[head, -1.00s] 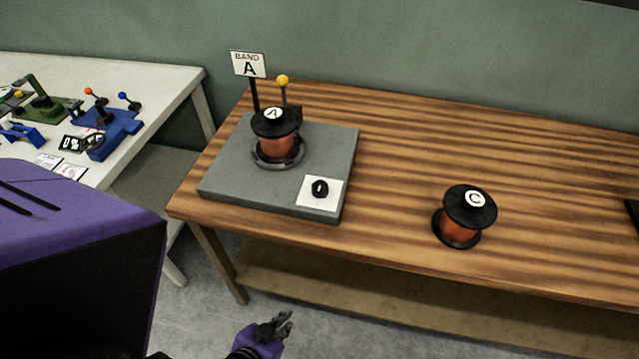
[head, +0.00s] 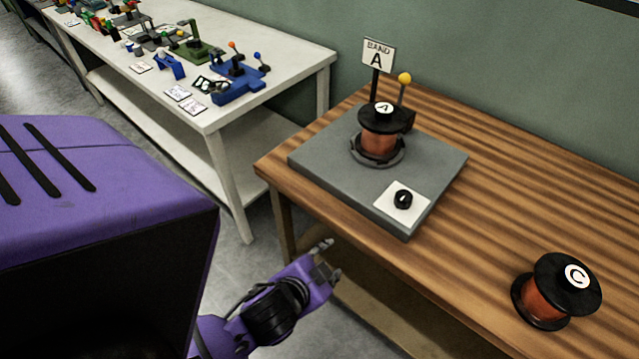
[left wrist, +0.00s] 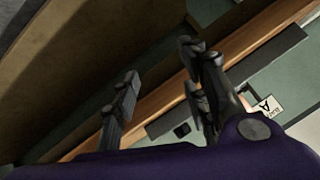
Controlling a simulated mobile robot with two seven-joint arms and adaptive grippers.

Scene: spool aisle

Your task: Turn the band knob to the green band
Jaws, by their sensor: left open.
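The band knob (head: 403,199) is a small black knob on a white plate (head: 419,207) at the front right of a grey base (head: 318,163). No green band shows on the plate at this size. The base also bears a spool marked A (head: 378,143) and a sign reading BAND A (head: 378,55). My left gripper (head: 328,260) is open and empty, in front of the wooden table's edge and to the left of and below the knob. In the left wrist view, its fingers (left wrist: 165,90) stand apart with nothing between them. My right gripper is out of view.
A spool marked C (head: 545,302) stands on the wooden table (head: 480,235), right of the base. A white table (head: 300,60) with several small coloured devices stands at the left. Bare wood lies between the base and spool C. A yellow ball on a post (head: 404,78) rises behind spool A.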

